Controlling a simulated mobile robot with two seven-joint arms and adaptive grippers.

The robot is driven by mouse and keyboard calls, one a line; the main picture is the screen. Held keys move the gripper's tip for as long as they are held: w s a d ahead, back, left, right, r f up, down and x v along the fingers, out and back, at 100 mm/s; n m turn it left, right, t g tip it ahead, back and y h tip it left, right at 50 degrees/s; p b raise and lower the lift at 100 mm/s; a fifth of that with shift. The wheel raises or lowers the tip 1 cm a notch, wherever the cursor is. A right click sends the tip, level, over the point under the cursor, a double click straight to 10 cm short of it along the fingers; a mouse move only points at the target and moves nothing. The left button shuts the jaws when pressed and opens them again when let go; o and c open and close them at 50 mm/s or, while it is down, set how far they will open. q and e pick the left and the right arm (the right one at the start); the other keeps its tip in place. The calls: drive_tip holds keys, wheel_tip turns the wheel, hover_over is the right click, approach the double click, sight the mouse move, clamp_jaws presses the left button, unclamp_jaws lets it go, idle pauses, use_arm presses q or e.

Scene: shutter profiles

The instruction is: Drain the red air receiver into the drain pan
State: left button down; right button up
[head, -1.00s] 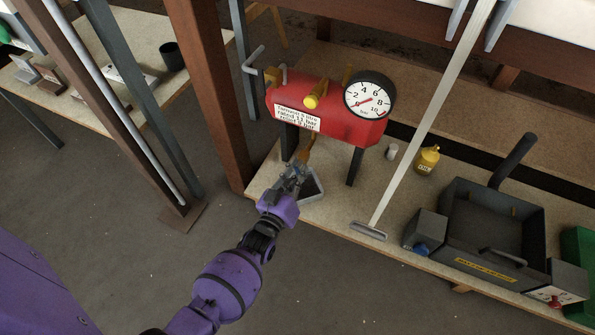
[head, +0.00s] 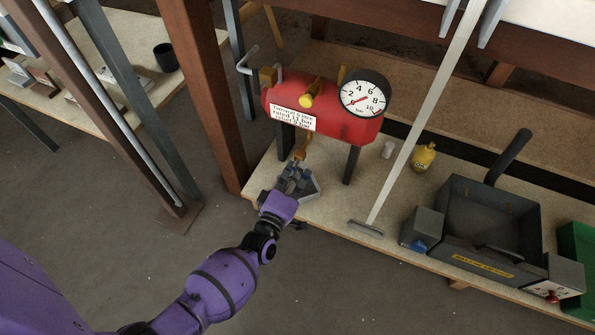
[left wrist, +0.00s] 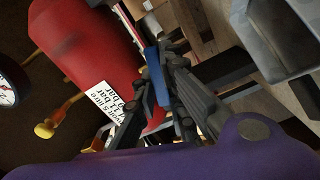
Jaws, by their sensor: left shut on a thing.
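The red air receiver (head: 340,125) stands on dark legs on the bench in the head view, with a round gauge (head: 364,93) whose red needle points to the low side. A brass-coloured drain fitting (head: 301,150) hangs under it. My left gripper (head: 296,172) is below the receiver, shut on what looks like the drain valve's blue lever (left wrist: 155,75), seen between the fingers in the left wrist view. The grey drain pan (head: 311,187) is under and behind the gripper, partly hidden. No flow of water can be made out. My right gripper is not in view.
A pale pole (head: 425,120) leans across the bench right of the receiver. A brown post (head: 208,95) rises at the left.

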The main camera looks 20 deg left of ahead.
use_arm(q)
drive_tip(key=shift+s+r+n, duration=0.1)
drive_tip(key=shift+r+n, duration=0.05)
drive_tip(key=shift+n, duration=1.35)
drive_tip(key=c, duration=1.8)
unclamp_jaws()
drive_tip(key=s, duration=1.2)
drive_tip(key=shift+a, duration=0.15)
